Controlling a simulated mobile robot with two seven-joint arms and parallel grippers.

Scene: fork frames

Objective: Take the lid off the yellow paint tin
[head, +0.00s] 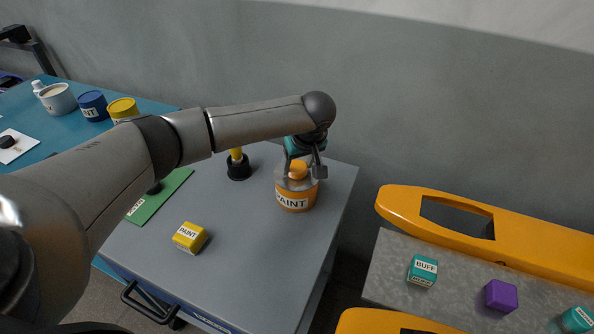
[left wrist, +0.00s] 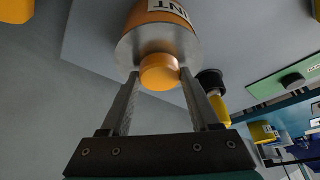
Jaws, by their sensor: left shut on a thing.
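The yellow paint tin (head: 123,107) stands on the teal table at the left, partly hidden behind my left arm; its top is yellow. My left gripper (head: 301,171) is instead at an orange paint tin (head: 295,202) on the grey cabinet top. In the left wrist view its two fingers (left wrist: 158,76) are shut on the round orange knob (left wrist: 160,72) of that tin's grey lid (left wrist: 146,42). The lid appears to sit on the orange tin. My right gripper is not in view.
A blue tin (head: 93,106) and a pale tin (head: 57,99) stand beside the yellow one. On the grey top (head: 250,240) are a yellow PAINT block (head: 190,237), a black-based yellow-handled item (head: 238,167) and a green mat (head: 160,205). An orange-sided stand (head: 400,207) is at the right.

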